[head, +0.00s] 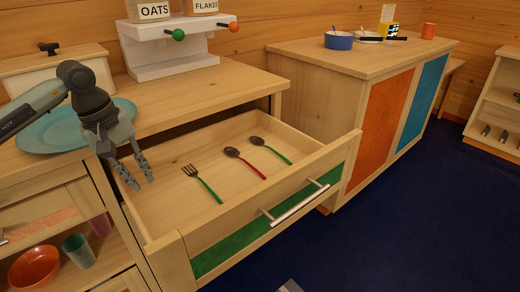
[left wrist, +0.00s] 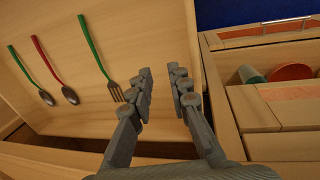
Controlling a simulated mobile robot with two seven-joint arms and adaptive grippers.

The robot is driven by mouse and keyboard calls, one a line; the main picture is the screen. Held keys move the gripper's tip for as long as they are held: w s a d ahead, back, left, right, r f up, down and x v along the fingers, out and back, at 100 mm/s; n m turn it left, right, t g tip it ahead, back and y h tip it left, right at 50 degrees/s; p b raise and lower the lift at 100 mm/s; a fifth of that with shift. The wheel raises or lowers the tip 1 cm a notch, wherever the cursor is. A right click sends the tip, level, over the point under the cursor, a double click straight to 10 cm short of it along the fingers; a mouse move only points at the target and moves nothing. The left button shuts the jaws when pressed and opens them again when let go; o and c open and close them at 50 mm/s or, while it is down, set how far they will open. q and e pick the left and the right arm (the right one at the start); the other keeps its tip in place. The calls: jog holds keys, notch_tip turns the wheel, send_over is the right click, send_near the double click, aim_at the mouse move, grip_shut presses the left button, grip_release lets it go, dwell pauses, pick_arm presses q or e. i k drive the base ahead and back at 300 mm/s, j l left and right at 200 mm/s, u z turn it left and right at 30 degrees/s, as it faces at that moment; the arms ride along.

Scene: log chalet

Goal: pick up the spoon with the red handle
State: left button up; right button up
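The spoon with the red handle (head: 246,163) lies in the open drawer (head: 194,222), between a green-handled fork (head: 203,184) on its left and a green-handled spoon (head: 271,150) on its right. In the left wrist view the red-handled spoon (left wrist: 52,67) lies left of the fork (left wrist: 98,58), with the green-handled spoon (left wrist: 30,74) further left. My left gripper (head: 138,176) is open and empty above the drawer's left side, apart from the utensils. It also shows in the left wrist view (left wrist: 160,82), closest to the fork. My right gripper does not show.
A teal plate (head: 50,132) lies on the counter beside my left arm. A white dispenser (head: 165,55) stands behind the drawer. A shelf below left holds an orange bowl (head: 35,268) and cups. The drawer's walls surround the utensils.

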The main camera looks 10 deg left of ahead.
aim_at(231, 151)
jog(key=i+l, duration=0.65)
jog(key=l, duration=0.2)
